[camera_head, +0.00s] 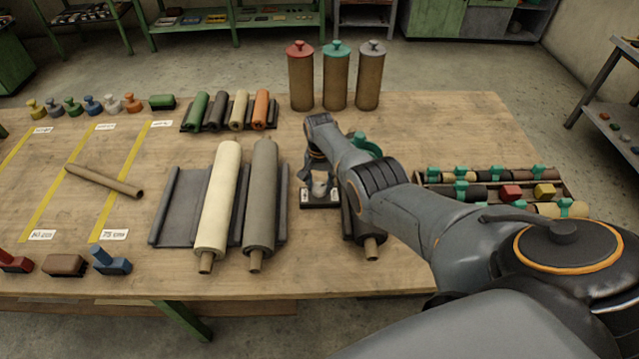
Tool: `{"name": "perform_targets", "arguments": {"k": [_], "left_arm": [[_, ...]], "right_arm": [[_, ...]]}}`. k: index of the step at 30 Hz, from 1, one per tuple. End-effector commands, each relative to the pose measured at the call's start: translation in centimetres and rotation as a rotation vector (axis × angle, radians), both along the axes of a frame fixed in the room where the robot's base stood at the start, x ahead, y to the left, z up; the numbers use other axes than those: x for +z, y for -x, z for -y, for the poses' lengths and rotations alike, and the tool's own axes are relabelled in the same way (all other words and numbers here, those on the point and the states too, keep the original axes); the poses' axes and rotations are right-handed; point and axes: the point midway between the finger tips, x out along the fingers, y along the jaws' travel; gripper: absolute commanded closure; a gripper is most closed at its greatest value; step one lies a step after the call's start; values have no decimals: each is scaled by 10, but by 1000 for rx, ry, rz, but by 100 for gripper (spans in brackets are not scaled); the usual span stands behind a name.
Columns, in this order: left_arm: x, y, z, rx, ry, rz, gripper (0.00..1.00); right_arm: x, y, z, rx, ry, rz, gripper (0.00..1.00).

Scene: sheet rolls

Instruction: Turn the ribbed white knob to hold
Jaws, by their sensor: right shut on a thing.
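The ribbed white knob (319,187) shows as a pale, partly hidden shape on a small black base (320,205) near the table's middle. Small white labels (305,195) sit on the base at either side of it. The lettering and the knob's pointing direction are too small to read. My right gripper (318,177) reaches down over the knob from above and is shut on it; its fingers and wrist hide the knob's upper part. My left gripper is not in view.
Beside the base, a cradle holds a cream roll (218,195) and a grey roll (261,195); another dark roll (371,245) lies partly under my right arm. Three tall canisters (335,80) stand behind. A tray of small rolls (490,190) lies right. A brown tube (103,180) lies left.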

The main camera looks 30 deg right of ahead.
Motion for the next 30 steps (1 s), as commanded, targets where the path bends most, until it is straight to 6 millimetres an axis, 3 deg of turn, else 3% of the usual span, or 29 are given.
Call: {"name": "perform_targets", "arguments": {"k": [15, 30], "left_arm": [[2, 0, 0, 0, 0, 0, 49], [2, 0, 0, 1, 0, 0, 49]], "right_arm": [[-1, 0, -1, -416, -2, -2, 89], [-1, 0, -1, -555, -1, -2, 89]]}}
